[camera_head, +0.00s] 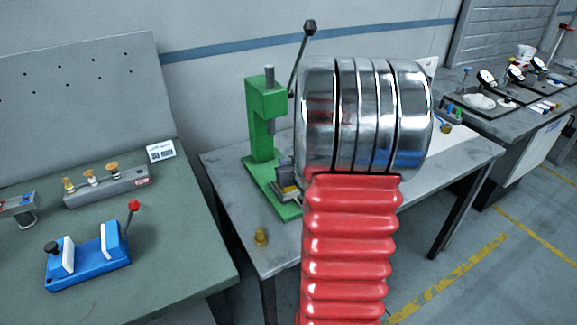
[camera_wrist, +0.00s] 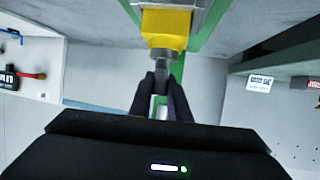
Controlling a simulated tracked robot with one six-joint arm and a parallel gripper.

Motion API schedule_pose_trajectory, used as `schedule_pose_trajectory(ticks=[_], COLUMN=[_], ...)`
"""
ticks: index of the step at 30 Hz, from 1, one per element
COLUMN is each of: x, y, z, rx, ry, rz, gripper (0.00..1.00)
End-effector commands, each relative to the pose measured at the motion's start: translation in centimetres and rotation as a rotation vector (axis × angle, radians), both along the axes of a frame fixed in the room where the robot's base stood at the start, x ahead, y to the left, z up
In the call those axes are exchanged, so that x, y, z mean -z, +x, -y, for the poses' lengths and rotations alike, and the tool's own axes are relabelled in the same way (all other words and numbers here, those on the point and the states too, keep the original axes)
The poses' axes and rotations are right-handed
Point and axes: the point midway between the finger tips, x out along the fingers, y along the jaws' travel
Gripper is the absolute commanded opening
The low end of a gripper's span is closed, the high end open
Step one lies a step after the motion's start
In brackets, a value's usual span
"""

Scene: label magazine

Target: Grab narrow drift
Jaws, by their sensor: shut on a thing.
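In the wrist view, my gripper (camera_wrist: 163,88) has its two dark fingers close together, shut on a small grey metal piece (camera_wrist: 162,56). I take this piece to be the narrow drift; most of its length is hidden between the fingers. Its end points at a yellow block (camera_wrist: 166,28) just beyond; I cannot tell whether they touch. In the head view, my arm hides most of the gripper and the drift. A green press (camera_head: 263,125) with a dark lever stands on the middle bench, with a small yellow and dark part (camera_head: 288,191) at its base.
On the left bench are a grey rack (camera_head: 108,188) with brass-topped pieces and a blue fixture (camera_head: 88,264) with a red-knobbed lever. Dial gauges (camera_head: 487,78) stand on the right bench.

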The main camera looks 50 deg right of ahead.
Motion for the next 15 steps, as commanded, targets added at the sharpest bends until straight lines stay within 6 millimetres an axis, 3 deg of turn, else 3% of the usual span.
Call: schedule_pose_trajectory(ticks=[8, 15], x=[-0.2, -2.0], y=[0.0, 0.0], z=[0.0, 0.1], rx=[0.001, 0.001], ry=[0.000, -0.002], rz=[0.000, 0.002], gripper=[0.00, 0.00])
